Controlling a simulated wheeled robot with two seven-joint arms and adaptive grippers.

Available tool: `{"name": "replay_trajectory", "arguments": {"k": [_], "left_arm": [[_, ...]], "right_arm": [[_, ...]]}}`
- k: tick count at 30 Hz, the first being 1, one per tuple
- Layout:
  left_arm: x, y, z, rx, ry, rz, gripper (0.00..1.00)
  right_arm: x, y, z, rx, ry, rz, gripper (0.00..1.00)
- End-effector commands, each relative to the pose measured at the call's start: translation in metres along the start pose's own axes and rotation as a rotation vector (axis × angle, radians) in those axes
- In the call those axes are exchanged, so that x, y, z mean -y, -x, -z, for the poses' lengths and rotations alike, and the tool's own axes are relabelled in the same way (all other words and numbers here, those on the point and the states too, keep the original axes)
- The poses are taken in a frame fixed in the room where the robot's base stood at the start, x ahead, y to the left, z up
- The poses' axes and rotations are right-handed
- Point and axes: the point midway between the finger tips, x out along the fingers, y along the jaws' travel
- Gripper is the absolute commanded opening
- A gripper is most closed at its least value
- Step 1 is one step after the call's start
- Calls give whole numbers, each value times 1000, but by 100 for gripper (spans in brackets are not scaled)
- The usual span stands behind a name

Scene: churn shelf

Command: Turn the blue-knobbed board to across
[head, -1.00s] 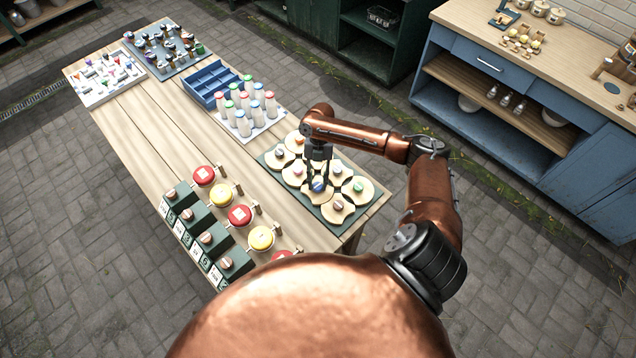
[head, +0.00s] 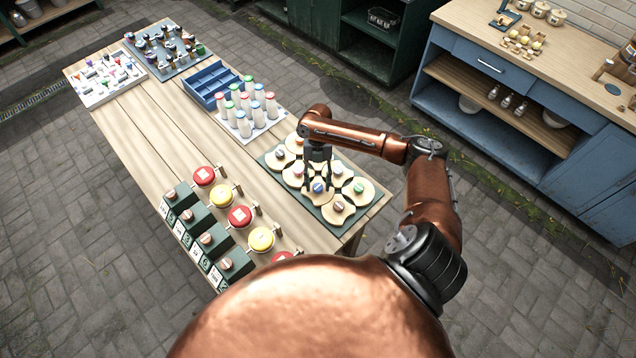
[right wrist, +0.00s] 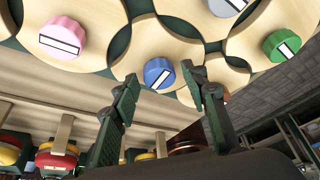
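The blue knob (right wrist: 159,73) has a white bar on top and sits on a round pale wooden board. In the right wrist view it lies just beyond and between the fingertips of my right gripper (right wrist: 160,85), with a gap on both sides. The fingers are apart and hold nothing. In the head view the right gripper (head: 317,185) points down over the blue knob (head: 317,187), close above it. The wooden boards sit on a dark green base (head: 352,223). My left gripper is not in view.
A pink knob (right wrist: 63,37) and a green knob (right wrist: 281,46) sit on neighbouring boards close by. White bottles (head: 243,122) and a blue tray (head: 211,84) stand beyond on the wooden table. Red and yellow round tops (head: 239,215) stand to the left.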

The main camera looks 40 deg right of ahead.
Motion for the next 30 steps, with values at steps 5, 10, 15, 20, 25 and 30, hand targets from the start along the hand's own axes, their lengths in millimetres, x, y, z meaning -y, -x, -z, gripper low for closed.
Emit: {"name": "replay_trajectory", "arguments": {"k": [5, 10, 15, 20, 25, 30], "left_arm": [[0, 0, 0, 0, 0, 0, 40], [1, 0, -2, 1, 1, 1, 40], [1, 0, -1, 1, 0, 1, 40], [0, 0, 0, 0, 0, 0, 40], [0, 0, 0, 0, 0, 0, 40], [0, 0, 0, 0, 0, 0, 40]], "right_arm": [[0, 1, 0, 1, -1, 0, 44], [0, 5, -1, 3, -1, -1, 44], [0, 28, -1, 4, -1, -2, 44], [0, 62, -1, 4, -1, -3, 44], [0, 94, -1, 3, -1, -2, 44], [0, 114, -1, 2, -1, -1, 44]]}}
